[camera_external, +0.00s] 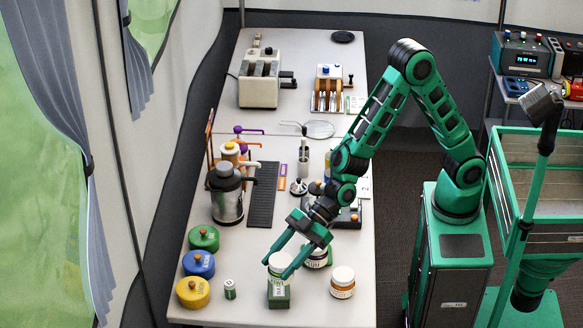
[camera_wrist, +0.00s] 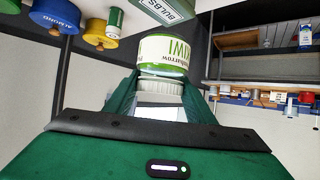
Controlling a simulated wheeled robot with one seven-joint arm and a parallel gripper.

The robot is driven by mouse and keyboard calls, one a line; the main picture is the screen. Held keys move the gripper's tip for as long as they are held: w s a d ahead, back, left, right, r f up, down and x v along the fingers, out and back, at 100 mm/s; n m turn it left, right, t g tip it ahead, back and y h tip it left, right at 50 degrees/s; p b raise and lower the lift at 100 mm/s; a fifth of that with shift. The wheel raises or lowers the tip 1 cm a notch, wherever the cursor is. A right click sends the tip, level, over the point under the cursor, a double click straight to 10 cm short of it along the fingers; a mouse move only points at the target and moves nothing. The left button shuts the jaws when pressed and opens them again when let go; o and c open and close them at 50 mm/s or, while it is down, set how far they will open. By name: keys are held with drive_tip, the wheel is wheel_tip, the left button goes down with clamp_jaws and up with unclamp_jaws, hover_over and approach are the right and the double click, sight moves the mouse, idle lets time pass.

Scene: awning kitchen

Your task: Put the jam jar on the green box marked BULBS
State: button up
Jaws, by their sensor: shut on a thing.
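A white-lidded jar with a green and white KIWI label (camera_wrist: 165,52) is held between the fingers of my gripper (camera_wrist: 160,95), which is shut on it near the lid. In the external view my gripper (camera_external: 277,270) points down and to the left, with the jar (camera_external: 280,260) between its fingers. The green box marked BULBS (camera_external: 279,300) stands on the table just below the jar in that picture. In the wrist view the box (camera_wrist: 166,9) is cut off at the top edge, beyond the jar's base. I cannot tell whether jar and box touch.
Another jar with an orange label (camera_external: 343,283) stands right of the box, and a dark-labelled jar (camera_external: 317,258) is behind, close to my gripper. A small green cylinder (camera_external: 230,289) and yellow, blue and green canisters (camera_external: 193,293) stand left. The table front is partly clear.

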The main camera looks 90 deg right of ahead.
sight(278, 272)
drive_tip(key=shift+w+d+f, duration=0.3)
drive_tip(key=shift+w+f, duration=0.05)
drive_tip(key=shift+w, duration=0.1)
wheel_tip(278, 272, down, 4)
drive_tip(key=shift+f, duration=0.1)
drive_tip(key=o, duration=1.2)
drive_tip(key=v, duration=1.2)
